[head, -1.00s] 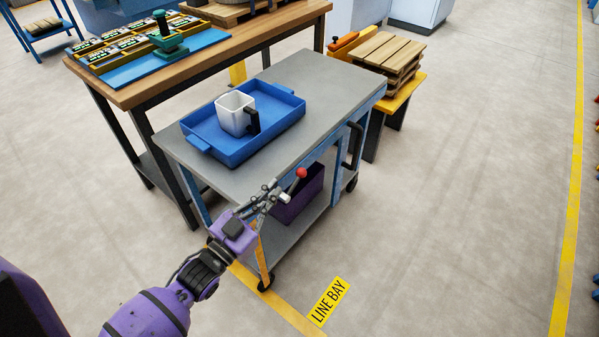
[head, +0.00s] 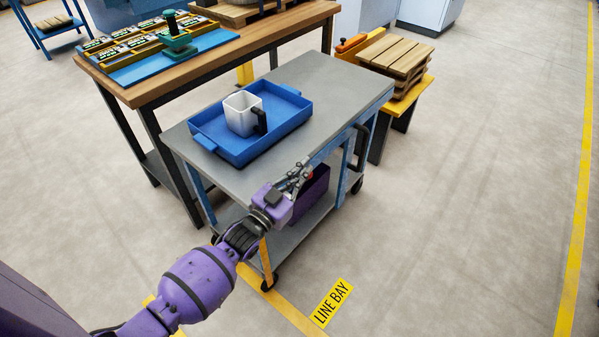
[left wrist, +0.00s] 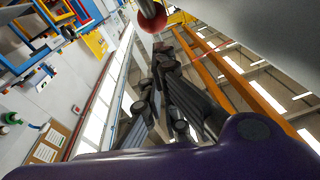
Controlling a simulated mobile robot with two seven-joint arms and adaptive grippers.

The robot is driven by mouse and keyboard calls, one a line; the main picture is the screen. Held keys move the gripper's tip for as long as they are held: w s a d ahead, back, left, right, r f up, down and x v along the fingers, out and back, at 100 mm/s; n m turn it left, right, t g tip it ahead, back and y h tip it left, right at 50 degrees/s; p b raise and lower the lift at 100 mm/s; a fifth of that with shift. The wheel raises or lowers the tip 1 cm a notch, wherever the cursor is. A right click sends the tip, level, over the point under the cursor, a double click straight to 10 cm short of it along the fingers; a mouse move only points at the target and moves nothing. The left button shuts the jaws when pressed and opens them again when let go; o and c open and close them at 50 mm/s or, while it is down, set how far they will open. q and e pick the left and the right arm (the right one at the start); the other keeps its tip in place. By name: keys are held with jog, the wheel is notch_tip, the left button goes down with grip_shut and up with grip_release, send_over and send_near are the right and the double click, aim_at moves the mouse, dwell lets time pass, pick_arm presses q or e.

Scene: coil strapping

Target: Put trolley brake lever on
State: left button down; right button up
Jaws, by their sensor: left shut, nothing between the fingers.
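The trolley (head: 335,105) has a grey top and blue legs. Its brake lever shows by a red knob (head: 310,175) at the near side of the trolley, just below the top. The knob is mostly hidden behind my fingers in the head view. My left gripper (head: 302,166) is shut and empty, with its fingertips close to the knob. In the left wrist view the red knob (left wrist: 152,14) is at the top edge, just beyond the fingertips (left wrist: 166,48). I cannot tell whether they touch. The lever's shaft is hidden. My right gripper is not in view.
A blue tray (head: 205,143) with a white mug (head: 241,116) stands on the trolley top. A purple bin (head: 316,198) sits on the lower shelf. A wooden workbench (head: 285,27) stands behind. A yellow stand with pallets (head: 395,55) is at the back right. The right floor is clear.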

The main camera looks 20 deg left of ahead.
pick_arm(q)
jog(key=shift+f, duration=0.2)
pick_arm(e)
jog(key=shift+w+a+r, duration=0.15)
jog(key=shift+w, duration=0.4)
pick_arm(q)
jog(key=shift+w, duration=0.15)
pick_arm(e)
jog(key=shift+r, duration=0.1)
pick_arm(q)
jog(key=shift+w+g+p, duration=0.25)
jog(key=shift+g+p, duration=0.05)
jog(key=shift+g, duration=0.1)
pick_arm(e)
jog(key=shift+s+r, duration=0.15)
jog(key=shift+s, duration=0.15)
